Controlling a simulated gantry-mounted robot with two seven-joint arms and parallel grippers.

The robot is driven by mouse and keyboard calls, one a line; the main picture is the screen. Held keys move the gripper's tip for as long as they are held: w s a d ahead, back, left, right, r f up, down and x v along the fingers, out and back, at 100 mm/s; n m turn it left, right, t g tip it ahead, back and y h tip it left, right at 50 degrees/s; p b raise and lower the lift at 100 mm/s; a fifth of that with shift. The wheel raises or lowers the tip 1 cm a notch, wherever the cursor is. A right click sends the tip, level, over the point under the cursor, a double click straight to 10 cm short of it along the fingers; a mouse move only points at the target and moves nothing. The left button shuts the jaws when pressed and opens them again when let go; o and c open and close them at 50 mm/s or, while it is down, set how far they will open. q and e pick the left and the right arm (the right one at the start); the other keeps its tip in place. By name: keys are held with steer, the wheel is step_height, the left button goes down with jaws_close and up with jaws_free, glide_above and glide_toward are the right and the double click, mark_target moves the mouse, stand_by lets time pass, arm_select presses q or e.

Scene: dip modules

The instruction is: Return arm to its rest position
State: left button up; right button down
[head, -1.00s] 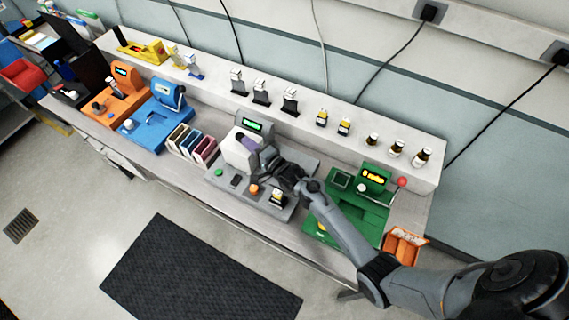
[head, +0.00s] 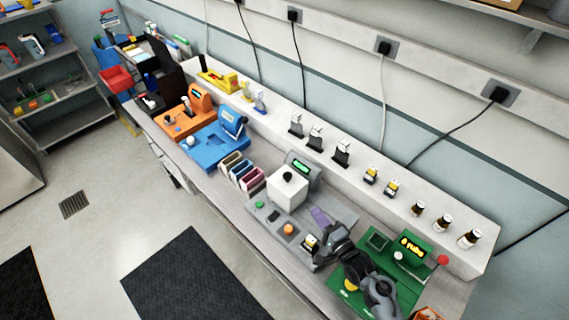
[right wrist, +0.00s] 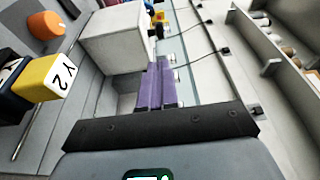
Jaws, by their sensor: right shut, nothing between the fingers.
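My right gripper (head: 319,215) is over the right part of the grey machine (head: 262,222), its purple fingers shut and empty. The fingers also show in the right wrist view (right wrist: 155,84), pressed together with nothing between them. The machine's white block (head: 287,190) with a black knob on top stands to the left of the fingers, apart from them in the head view. A yellow-and-black module marked Y2 (right wrist: 45,78) sits near an orange knob (right wrist: 47,24) in the right wrist view. My left gripper is not in view.
The green machine (head: 395,262) lies beside and partly under my right arm. Several small bottles and modules stand on the raised back ledge (head: 400,170). Blue (head: 213,146) and orange (head: 180,120) machines stand farther left. The floor in front is open.

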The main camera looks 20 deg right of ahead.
steer(key=s+a+r+n+g+p, duration=0.5)
steer(key=s+r+n+g+p, duration=0.15)
steer(key=s+r+p, duration=0.55)
steer(key=s+d+r+n+g+h, duration=0.1)
steer(key=s+n+g+h, duration=0.2)
steer(key=s+n+g, duration=0.4)
steer(key=s+n, duration=0.4)
steer(key=s, duration=0.2)
steer(key=shift+s+r+g, duration=0.2)
steer(key=shift+s+g, duration=0.15)
steer(key=shift+s, duration=0.05)
steer(key=shift+n, duration=0.25)
